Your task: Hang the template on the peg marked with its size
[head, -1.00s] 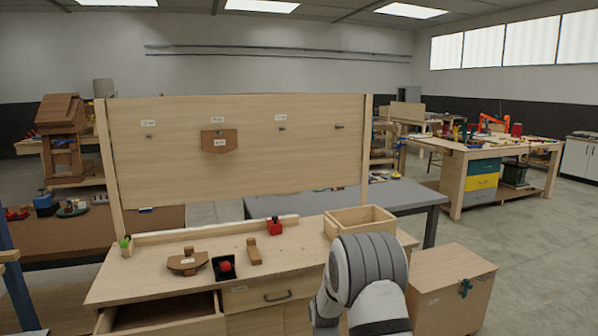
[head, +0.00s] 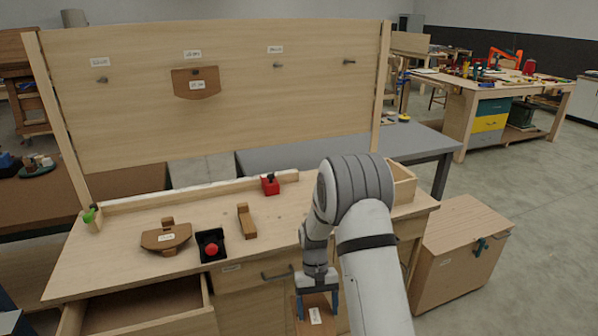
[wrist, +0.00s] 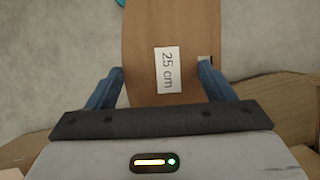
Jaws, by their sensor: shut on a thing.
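My gripper (head: 316,300) is low in front of the workbench, shut on a brown wooden template (head: 304,322). In the wrist view the template (wrist: 187,25) lies between the blue fingers (wrist: 161,72), with a white label reading "25 cm". A pale square spot, perhaps a hole, shows beside the right finger. An upright board (head: 240,120) carries a left peg (head: 102,80), a middle-right peg (head: 278,65) and a right peg (head: 349,62), all bare. Another template (head: 196,90) hangs under the second label. White labels (head: 100,62) sit above the pegs, too small to read; I see none above the right peg.
On the bench (head: 120,250) lie another brown template (head: 166,237), a black box with a red button (head: 211,245), a wooden block (head: 246,221) and a red object (head: 270,184). A drawer (head: 140,310) stands open at front left. A wooden chest (head: 462,255) stands right.

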